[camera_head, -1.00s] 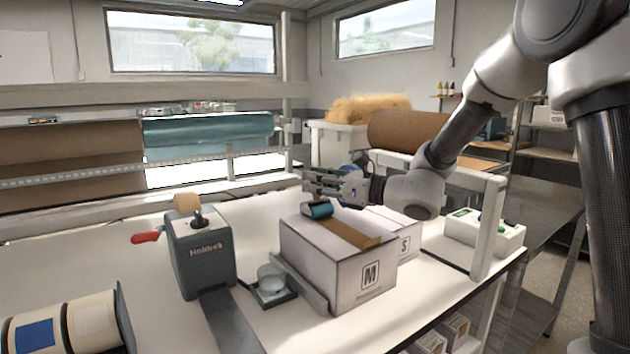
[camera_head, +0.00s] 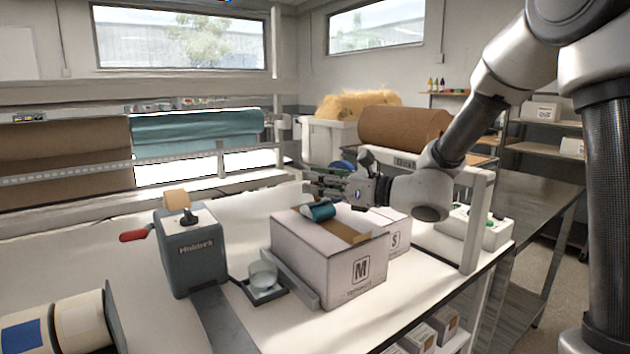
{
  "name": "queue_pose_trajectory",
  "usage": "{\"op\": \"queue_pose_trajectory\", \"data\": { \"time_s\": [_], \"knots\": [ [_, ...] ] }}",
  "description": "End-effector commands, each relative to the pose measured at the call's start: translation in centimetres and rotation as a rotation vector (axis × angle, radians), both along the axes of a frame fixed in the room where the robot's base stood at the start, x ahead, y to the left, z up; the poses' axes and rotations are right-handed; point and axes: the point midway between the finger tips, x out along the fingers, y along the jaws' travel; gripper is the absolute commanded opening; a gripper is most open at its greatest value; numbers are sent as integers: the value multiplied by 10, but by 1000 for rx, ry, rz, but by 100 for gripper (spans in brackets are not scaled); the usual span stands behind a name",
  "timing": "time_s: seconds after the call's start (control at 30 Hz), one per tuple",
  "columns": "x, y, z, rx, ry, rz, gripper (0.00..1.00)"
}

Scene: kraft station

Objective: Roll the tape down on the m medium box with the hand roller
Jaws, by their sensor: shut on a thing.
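The medium box (camera_head: 315,258), white with an M on its front, sits on the white bench. A strip of brown tape (camera_head: 349,233) lies along its top and hangs slightly at the right edge. The hand roller (camera_head: 319,211), with a teal cylinder, is at the top of the box near the left end of the tape. My gripper (camera_head: 322,187) comes in from the right above the box and is shut on the roller. Its fingers hide the handle. I cannot tell whether the roller presses on the tape.
A box marked S (camera_head: 396,236) stands close behind the M box. A grey tape dispenser (camera_head: 190,255) with a red handle and a small dish (camera_head: 263,278) stand to the left. A white post (camera_head: 476,222) and a control box (camera_head: 493,232) are at the right.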

Motion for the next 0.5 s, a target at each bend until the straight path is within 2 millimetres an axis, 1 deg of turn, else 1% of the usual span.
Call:
{"op": "queue_pose_trajectory", "data": {
  "time_s": [0.2, 0.5],
  "knots": [
    [-11, -8, 1, -1, 0, -1, 7],
    [-18, -13, 0, 0, 0, -1, 7]
  ]
}}
